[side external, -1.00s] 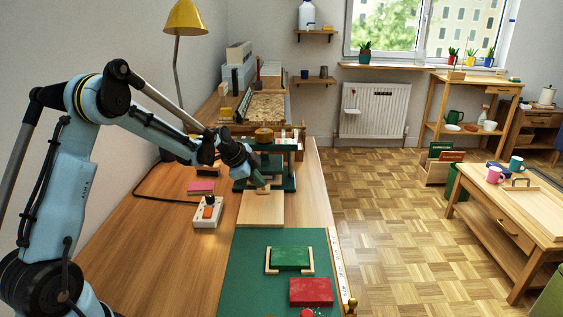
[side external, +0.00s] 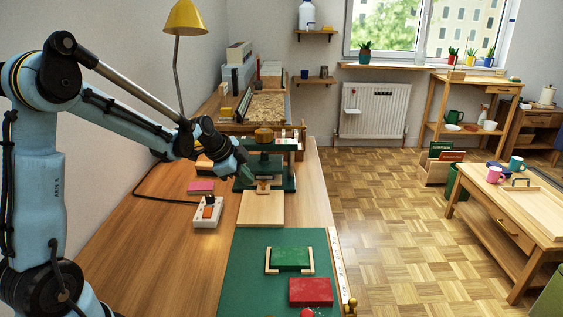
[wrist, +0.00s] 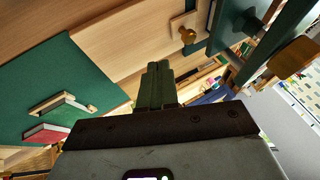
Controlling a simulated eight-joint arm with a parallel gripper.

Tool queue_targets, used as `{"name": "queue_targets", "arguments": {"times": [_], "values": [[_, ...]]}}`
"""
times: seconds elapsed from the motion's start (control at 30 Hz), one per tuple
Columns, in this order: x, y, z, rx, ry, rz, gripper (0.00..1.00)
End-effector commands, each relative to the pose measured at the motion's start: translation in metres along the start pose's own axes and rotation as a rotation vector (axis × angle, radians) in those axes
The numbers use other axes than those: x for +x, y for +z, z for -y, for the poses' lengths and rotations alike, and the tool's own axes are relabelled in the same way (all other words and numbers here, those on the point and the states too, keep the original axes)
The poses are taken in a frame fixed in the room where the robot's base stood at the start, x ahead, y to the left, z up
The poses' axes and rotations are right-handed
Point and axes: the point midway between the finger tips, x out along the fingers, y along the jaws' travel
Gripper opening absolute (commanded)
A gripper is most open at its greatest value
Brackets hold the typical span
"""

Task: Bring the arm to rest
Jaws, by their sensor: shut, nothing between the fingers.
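My arm is light blue with black joints and stands at the left in the side external view. My gripper (side external: 248,178) hangs above the wooden bench, just left of the green press. In the wrist view my gripper's two green fingers (wrist: 157,70) lie together with nothing between them. The fingers look apart from the bench top.
A green press (side external: 272,170) stands by my gripper, with a pale wooden board (side external: 261,209) in front of it. A white switch box (side external: 207,212) lies left of the board.

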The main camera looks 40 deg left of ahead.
Motion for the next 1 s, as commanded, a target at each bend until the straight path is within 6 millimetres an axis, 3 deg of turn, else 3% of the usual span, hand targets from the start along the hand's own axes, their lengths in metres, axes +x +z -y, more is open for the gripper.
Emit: {"name": "queue_targets", "arguments": {"times": [0.3,0.57,0.73,1.0], "values": [[-0.043,0.0,-0.001,-0.001,0.001,0.001,0.0],[-0.058,-0.003,-0.004,-0.013,0.002,0.001,0.0],[-0.074,-0.023,-0.032,-0.121,0.004,0.009,0.0],[-0.109,-0.051,-0.107,-0.427,-0.012,0.022,0.0]]}}
